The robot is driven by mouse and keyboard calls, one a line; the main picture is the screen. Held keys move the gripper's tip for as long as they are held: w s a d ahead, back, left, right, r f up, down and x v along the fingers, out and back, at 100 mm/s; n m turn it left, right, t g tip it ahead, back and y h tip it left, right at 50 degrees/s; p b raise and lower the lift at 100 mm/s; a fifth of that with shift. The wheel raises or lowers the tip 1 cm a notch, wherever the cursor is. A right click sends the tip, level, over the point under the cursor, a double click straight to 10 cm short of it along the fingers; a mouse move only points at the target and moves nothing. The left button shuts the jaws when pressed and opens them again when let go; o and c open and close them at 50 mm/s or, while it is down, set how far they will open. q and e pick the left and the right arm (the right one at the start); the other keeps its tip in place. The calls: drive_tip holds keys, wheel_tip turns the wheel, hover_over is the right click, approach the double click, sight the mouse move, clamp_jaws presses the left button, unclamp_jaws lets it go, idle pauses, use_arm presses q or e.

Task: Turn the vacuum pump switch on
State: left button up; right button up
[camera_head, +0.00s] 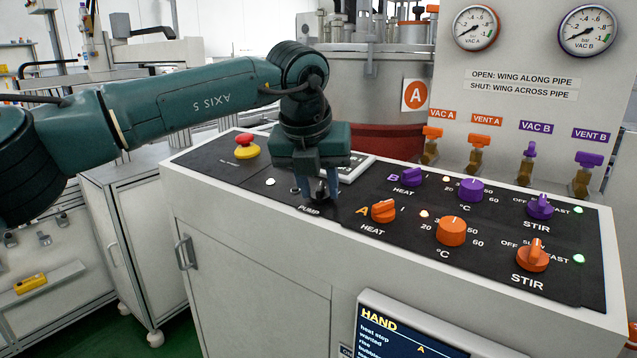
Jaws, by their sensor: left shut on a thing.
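The vacuum pump switch (320,188) is on the sloping black control panel (215,158), just above the white PUMP label. My left gripper (318,197) points straight down over it, with its fingers shut around the switch. The fingers and the gripper body hide most of the switch, so I cannot tell which way it is turned. A small pale lamp (270,181) shows on the panel to the left of the gripper. My right gripper is not in view.
A red emergency button (246,146) is left of the gripper. Orange (383,210) and purple (411,177) heat knobs stand to its right, then more knobs. A screen (408,330) is below. Valves, gauges and a metal vessel (375,90) stand behind.

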use_arm(q)
drive_tip(key=m, duration=0.3)
drive_tip(key=shift+a+h+p, duration=0.1)
drive_tip(key=shift+h+p, duration=0.2)
drive_tip(key=shift+h, duration=0.1)
drive_tip(key=m+p, duration=0.1)
drive_tip(key=m, duration=0.1)
drive_tip(key=shift+w+r+m+g+h, duration=0.1)
drive_tip(key=shift+m+g+h, duration=0.2)
drive_tip(key=shift+m, duration=0.1)
drive_tip(key=m+p, duration=0.1)
drive_tip(key=m, duration=0.1)
drive_tip(key=m+p, duration=0.1)
drive_tip(key=m, duration=0.1)
drive_tip(key=shift+w+a+g+h, duration=0.1)
drive_tip(key=shift+a+g+h, duration=0.05)
drive_tip(key=shift+g+h, duration=0.15)
drive_tip(key=shift+m+p, duration=0.6)
drive_tip(key=shift+m, duration=0.1)
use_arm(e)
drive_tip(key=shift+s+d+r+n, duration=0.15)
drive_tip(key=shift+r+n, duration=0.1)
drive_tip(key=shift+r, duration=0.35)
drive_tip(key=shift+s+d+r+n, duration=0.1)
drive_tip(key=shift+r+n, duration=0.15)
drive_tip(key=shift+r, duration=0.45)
